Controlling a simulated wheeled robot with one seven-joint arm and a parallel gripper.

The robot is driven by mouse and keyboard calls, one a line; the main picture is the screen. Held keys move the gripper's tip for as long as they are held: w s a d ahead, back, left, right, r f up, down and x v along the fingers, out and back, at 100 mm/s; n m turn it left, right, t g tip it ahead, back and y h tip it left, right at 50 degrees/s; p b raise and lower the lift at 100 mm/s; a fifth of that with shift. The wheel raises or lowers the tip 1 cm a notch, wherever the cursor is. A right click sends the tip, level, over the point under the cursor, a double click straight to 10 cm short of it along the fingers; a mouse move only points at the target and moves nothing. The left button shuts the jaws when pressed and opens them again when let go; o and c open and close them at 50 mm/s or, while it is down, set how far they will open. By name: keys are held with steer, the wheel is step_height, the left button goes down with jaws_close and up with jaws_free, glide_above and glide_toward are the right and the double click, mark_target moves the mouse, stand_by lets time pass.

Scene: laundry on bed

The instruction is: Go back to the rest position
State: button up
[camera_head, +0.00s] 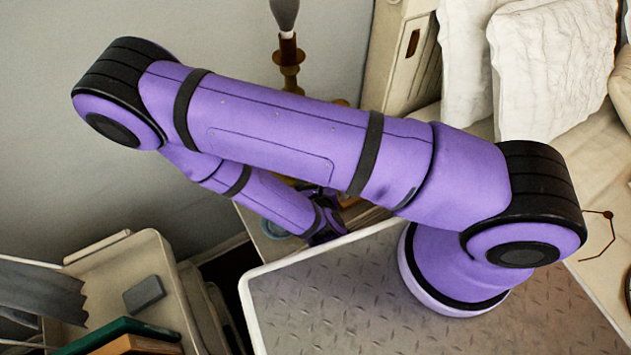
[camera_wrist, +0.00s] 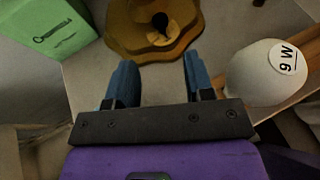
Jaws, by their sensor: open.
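My gripper (camera_wrist: 160,82) is open in the wrist view, its two blue fingers apart with nothing between them. It is over a light surface (camera_wrist: 88,75), just short of a brown, wavy-edged base (camera_wrist: 135,38) with a dark hole. In the head view my arm folds back on itself. Its far end goes down behind the upper link, so the fingers cannot be made out there.
A white bulb (camera_wrist: 255,82) marked "9 W" lies right of the fingers, and a green box (camera_wrist: 55,30) is at left. In the head view, a brown lamp stand (camera_head: 289,60) rises behind my arm. A shelf unit (camera_head: 150,265) stands at left; pillows (camera_head: 550,65) are at upper right.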

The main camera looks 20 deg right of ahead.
stand_by(0.4)
steer(key=w+d+r+m+g+h, duration=0.2)
steer(key=d+r+m+h, duration=0.15)
steer(key=r, duration=0.35)
steer(key=w+d+r+m+g+h, duration=0.1)
steer(key=w+d+r+m+h, duration=0.15)
steer(key=r+m, duration=0.35)
steer(key=w+d+r+m+g+h, duration=0.15)
steer(key=r+m+h, duration=0.25)
steer(key=r, duration=0.4)
steer(key=s+d+r+m+g+y, duration=0.1)
steer(key=s+d+r+m+g, duration=0.25)
steer(key=r+m, duration=0.2)
steer(key=s+d+r+m+g, duration=0.2)
steer(key=d+r+m+g, duration=0.2)
steer(key=r, duration=0.2)
steer(key=s+r+m+t+y, duration=0.2)
steer(key=s+r+m+y, duration=0.3)
steer(key=r, duration=0.4)
steer(key=s+a+r+m+t+y, duration=0.1)
steer(key=s+r+m+t+y, duration=0.1)
steer(key=s+r+m+y, duration=0.3)
steer(key=s+r+y, duration=0.1)
steer(key=s+r, duration=0.2)
steer(key=r, duration=0.1)
steer(key=shift+a+m+y, duration=0.3)
steer(key=shift+y, duration=0.1)
